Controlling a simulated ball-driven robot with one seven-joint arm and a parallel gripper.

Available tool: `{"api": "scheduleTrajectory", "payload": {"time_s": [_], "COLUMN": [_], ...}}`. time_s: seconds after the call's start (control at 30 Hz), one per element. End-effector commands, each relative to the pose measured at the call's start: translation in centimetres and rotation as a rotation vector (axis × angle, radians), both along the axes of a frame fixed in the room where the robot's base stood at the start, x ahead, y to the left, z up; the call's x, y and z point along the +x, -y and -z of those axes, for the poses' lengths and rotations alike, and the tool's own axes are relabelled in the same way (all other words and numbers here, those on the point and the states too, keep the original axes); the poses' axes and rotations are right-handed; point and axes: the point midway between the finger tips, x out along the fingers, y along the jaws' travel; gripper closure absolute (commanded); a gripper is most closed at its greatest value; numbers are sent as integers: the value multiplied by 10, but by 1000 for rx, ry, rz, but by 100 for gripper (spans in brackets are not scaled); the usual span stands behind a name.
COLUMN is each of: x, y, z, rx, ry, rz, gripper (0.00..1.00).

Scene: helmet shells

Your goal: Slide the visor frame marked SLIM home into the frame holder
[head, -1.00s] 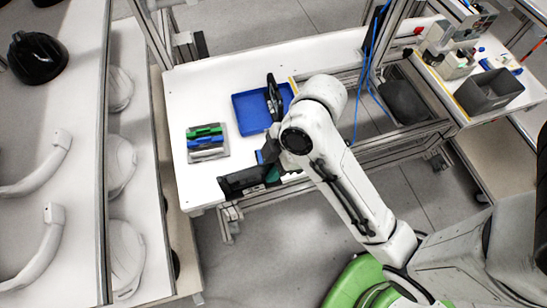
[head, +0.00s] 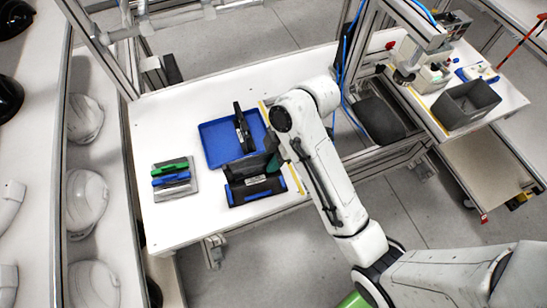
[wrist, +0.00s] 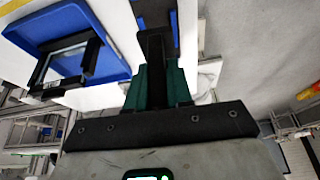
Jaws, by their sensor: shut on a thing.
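My gripper (head: 272,166) is shut on a dark visor frame (head: 242,168), with teal fingers (wrist: 157,85) closed on a black bar (wrist: 153,48) in the wrist view. The SLIM marking is not readable. The black frame holder (head: 256,197) with blue strips sits near the table's front edge. The held frame is over or against its rear side in the head view; I cannot tell whether they touch or how deep it sits. My arm and fingers hide the frame's right end.
A blue tray (head: 212,150) behind holds an upright black-framed piece (head: 243,127), also seen in the wrist view (wrist: 66,62). A grey rack (head: 190,187) with green, blue and grey pieces stands left. Grey posts and a blue cable are to the right. White table is clear front left.

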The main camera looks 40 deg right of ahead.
Motion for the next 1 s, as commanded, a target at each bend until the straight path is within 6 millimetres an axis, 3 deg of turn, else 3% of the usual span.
{"api": "scheduleTrajectory", "payload": {"time_s": [0.27,0.8,1.0], "x": [0,0,0], "y": [0,0,0], "z": [7,51,58], "rx": [1,1,1], "ry": [0,0,0], "rz": [0,0,0], "gripper": [100,100,100]}}
